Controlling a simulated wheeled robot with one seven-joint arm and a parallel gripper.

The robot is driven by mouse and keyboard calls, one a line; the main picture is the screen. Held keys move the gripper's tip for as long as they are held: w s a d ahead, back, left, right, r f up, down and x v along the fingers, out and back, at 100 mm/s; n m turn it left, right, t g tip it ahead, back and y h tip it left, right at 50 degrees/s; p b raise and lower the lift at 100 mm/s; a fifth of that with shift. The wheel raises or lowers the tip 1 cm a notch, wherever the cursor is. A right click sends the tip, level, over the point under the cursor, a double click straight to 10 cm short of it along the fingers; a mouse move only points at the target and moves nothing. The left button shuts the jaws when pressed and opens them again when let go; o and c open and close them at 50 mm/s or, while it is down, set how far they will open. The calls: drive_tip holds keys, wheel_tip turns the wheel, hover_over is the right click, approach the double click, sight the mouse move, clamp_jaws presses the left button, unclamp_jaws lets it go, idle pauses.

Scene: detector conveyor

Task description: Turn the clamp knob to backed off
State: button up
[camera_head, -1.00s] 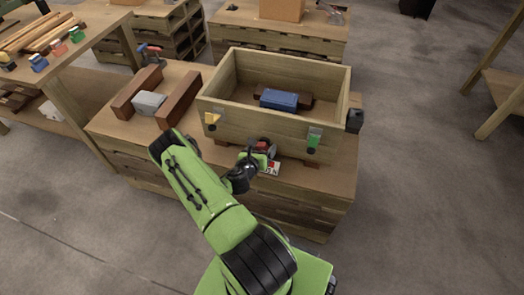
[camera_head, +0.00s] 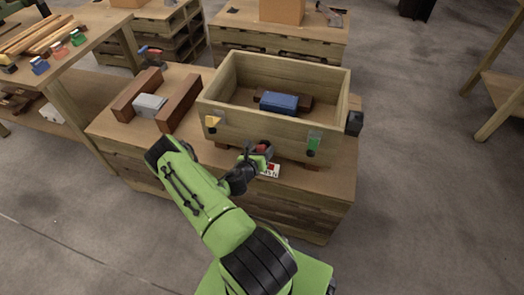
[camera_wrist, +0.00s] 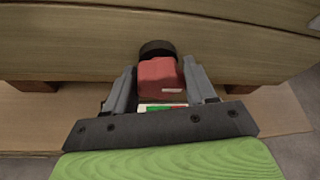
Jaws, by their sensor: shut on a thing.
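The clamp knob is a red block-like grip on a round black base, on the front face of a wooden crate. In the wrist view the red knob (camera_wrist: 160,78) sits between the two grey fingers of my gripper (camera_wrist: 160,88), which is shut on it. In the head view the knob (camera_head: 262,148) shows as a small red patch by my gripper (camera_head: 256,158). A small label with red and green marks (camera_wrist: 162,107) lies below the knob, partly hidden by the knob and gripper.
The wooden crate (camera_head: 228,124) holds a blue block (camera_head: 279,101) and stands on a pallet-like bench (camera_head: 200,152). A grey block (camera_head: 149,105) lies between brown bars at left.

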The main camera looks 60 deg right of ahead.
drive_tip(key=o, duration=0.9)
drive_tip(key=shift+o, duration=0.2)
drive_tip(key=p+v, duration=0.4)
drive_tip(key=v, duration=1.1)
drive_tip(key=shift+a+r, duration=0.15)
drive_tip(key=shift+a, duration=0.2)
